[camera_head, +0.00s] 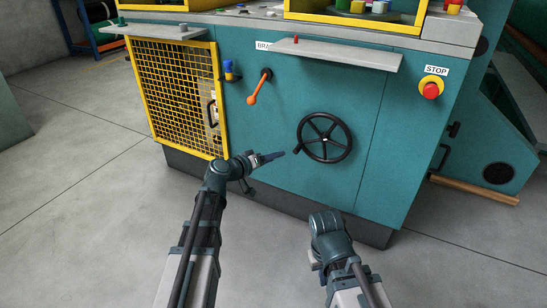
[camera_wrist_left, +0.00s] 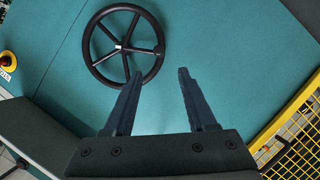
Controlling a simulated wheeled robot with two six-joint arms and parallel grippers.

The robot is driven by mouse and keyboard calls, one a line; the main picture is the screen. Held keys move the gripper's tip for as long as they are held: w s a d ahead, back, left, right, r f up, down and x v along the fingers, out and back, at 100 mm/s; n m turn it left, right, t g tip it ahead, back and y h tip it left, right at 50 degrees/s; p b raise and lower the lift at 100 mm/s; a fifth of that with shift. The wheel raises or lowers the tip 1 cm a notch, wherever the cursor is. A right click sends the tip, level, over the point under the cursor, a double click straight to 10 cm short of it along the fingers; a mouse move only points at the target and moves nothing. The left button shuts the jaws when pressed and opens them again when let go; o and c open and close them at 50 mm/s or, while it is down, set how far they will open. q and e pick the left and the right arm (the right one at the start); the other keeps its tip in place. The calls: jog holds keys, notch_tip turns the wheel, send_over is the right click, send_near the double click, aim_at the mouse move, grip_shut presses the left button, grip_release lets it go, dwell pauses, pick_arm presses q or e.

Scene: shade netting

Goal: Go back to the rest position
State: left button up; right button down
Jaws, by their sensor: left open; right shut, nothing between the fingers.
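My left gripper (camera_head: 274,157) is in front of the teal machine, its fingers pointing right toward the black handwheel (camera_head: 325,137). In the left wrist view its two fingers (camera_wrist_left: 158,75) are spread apart with nothing between them. The handwheel (camera_wrist_left: 123,46) shows there beyond the fingertips, partly behind the left finger. I cannot tell how far the tips are from its rim. My right arm reaches in from the bottom, below the handwheel; its wrist shows, but its gripper is hidden.
The teal machine (camera_head: 283,125) fills the middle. It bears a yellow mesh door (camera_head: 177,88), an orange lever (camera_head: 258,87) and a red stop button (camera_head: 431,90). A grey shelf (camera_head: 336,52) juts out above the handwheel. The floor (camera_head: 75,220) is clear at left.

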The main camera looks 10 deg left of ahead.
pick_arm(q)
jog(key=s+d+f+m+g+p, duration=0.4)
jog(key=s+d+g+p, duration=0.25)
jog(key=s+d, duration=0.6)
jog(key=s+a+m+g+y+p, duration=0.1)
jog(key=s+a+g+y+p, duration=0.15)
jog(key=s+y, duration=0.45)
jog(key=s+a+m+g+y+p, duration=0.1)
jog(key=s+a+g+y+p, duration=0.15)
jog(key=s, duration=0.85)
notch_tip(320, 180, up, 38)
jog(key=p, duration=3.8)
jog(key=shift+g, duration=0.45)
jog(key=shift+d+f, duration=0.1)
